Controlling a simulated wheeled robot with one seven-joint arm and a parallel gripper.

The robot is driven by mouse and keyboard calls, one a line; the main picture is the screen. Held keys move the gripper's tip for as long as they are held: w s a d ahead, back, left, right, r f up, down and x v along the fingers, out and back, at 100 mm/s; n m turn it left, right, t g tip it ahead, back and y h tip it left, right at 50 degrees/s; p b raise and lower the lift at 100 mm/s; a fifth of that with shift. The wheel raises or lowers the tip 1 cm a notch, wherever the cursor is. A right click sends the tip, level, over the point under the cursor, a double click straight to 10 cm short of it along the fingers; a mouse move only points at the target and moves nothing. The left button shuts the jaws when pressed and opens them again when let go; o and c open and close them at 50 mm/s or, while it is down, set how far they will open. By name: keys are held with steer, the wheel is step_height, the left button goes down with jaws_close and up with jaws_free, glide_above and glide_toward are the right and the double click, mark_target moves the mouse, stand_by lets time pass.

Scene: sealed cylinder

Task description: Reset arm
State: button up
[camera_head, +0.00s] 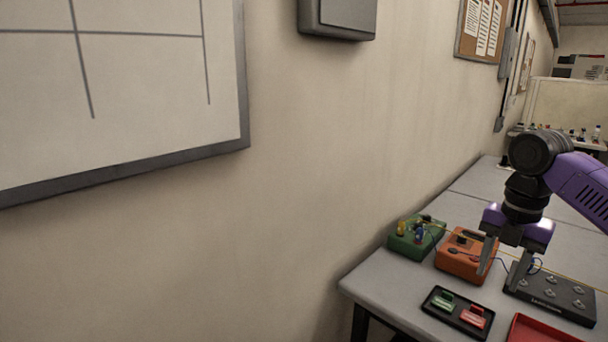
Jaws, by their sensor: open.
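My gripper (503,272) hangs from my purple and black arm at the right of the head view. Its two grey fingers point down and are spread apart, with nothing seen between them. It is over the grey table (383,285), in front of an orange box (455,262) and at the left of a black panel with several metal knobs (560,297). The fingers partly hide the orange box and the panel's left end. I cannot tell how high the fingertips are above the table.
A green box (408,245) with coloured plugs and wires stands by the wall. A black tray (437,303) holds green and red pieces. A red tray (535,330) is cut off below. A whiteboard (130,90) and a grey wall box (338,17) hang at the left.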

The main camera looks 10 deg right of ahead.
steer(key=w+a+r+m+t+y, duration=0.1)
steer(key=w+a+r+m+t, duration=0.2)
steer(key=w, duration=0.4)
steer(key=w+a+r+m+t, duration=0.1)
steer(key=w+a+m+t, duration=0.2)
steer(key=w+a+t, duration=0.25)
steer(key=a+r+m+t+y, duration=0.2)
steer(key=a+m+t+y, duration=0.2)
steer(key=a+m+t, duration=0.7)
steer(key=s+a+f+m+g+h, duration=0.1)
steer(key=s+f, duration=0.5)
steer(key=s, duration=1.2)
steer(key=s+a+f+m+g+h, duration=0.2)
steer(key=s+f+m, duration=0.2)
steer(key=s, duration=1.3)
steer(key=s+a+f+m+g+h, duration=0.2)
steer(key=s+f, duration=0.8)
steer(key=s, duration=0.8)
steer(key=shift+s+a+f+m, duration=0.2)
steer(key=shift+s+m, duration=0.1)
steer(key=shift+m, duration=0.1)
steer(key=shift+d, duration=0.1)
